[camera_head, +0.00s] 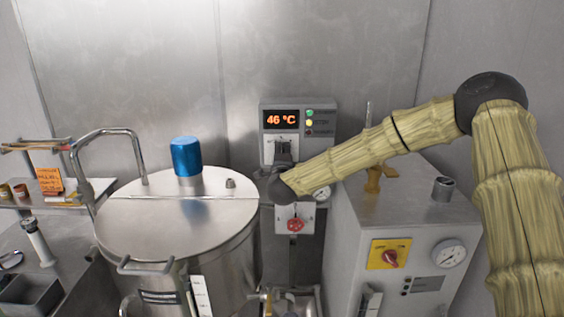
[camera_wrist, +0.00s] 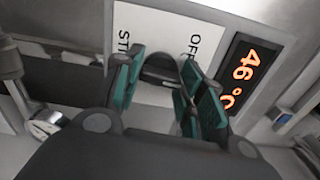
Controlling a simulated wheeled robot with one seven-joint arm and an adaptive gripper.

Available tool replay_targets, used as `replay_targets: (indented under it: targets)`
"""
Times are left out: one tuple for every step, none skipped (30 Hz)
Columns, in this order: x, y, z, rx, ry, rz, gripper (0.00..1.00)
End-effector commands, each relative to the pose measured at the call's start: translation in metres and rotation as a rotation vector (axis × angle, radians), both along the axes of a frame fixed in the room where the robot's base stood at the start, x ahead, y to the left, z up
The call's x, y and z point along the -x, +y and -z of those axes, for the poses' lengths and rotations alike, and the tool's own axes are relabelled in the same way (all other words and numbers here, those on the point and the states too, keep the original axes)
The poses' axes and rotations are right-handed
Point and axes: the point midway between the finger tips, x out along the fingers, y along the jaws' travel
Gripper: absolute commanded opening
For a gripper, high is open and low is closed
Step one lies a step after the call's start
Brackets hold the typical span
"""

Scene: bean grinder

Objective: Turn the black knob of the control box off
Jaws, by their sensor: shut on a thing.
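The grey control box (camera_head: 325,147) is mounted at the back wall, with an orange display reading 46 °C (camera_head: 281,119). The display also shows at the right in the wrist view (camera_wrist: 243,77). My gripper (camera_head: 284,152) is in front of the box, below the display, and covers the knob in the head view. In the wrist view, the green-padded fingers of my gripper (camera_wrist: 161,80) are closed on the sides of the black knob (camera_wrist: 160,66). A white label plate (camera_wrist: 145,30) behind it reads "OFF" and, partly hidden, "ST". I cannot tell which way the knob points.
A steel tank (camera_head: 150,222) with a blue cap (camera_head: 186,157) stands left of the box.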

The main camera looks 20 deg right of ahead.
Motion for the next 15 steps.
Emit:
replay_targets:
  targets:
    - [0.0001,0.0015,0.0024,0.046,0.011,-0.002,0.15]
    - [0.0002,0.0011,0.003,0.072,0.02,-0.001,0.15]
    - [0.0002,0.0011,0.0023,0.108,0.03,-0.001,0.15]
    - [0.0002,0.0012,0.0023,0.137,0.038,-0.001,0.15]
    - [0.0001,0.0014,0.0027,0.165,0.046,-0.002,0.15]
    - [0.0001,0.0015,0.0024,0.2,0.056,-0.002,0.15]
    - [0.0002,0.0011,0.0023,0.228,0.064,-0.002,0.15]
    - [0.0002,0.0014,0.0024,0.256,0.072,-0.002,0.15]
    - [0.0002,0.0015,0.0025,0.292,0.084,-0.002,0.15]
    - [0.0002,0.0011,0.0023,0.319,0.091,-0.001,0.15]
    - [0.0003,0.0013,0.0018,0.347,0.098,-0.001,0.15]
    - [0.0002,0.0016,0.0022,0.384,0.109,-0.002,0.15]
    - [0.0003,0.0012,0.0026,0.41,0.118,-0.002,0.15]
    - [0.0002,0.0013,0.0022,0.436,0.125,-0.002,0.15]
    - [0.0002,0.0015,0.0021,0.472,0.136,-0.002,0.15]
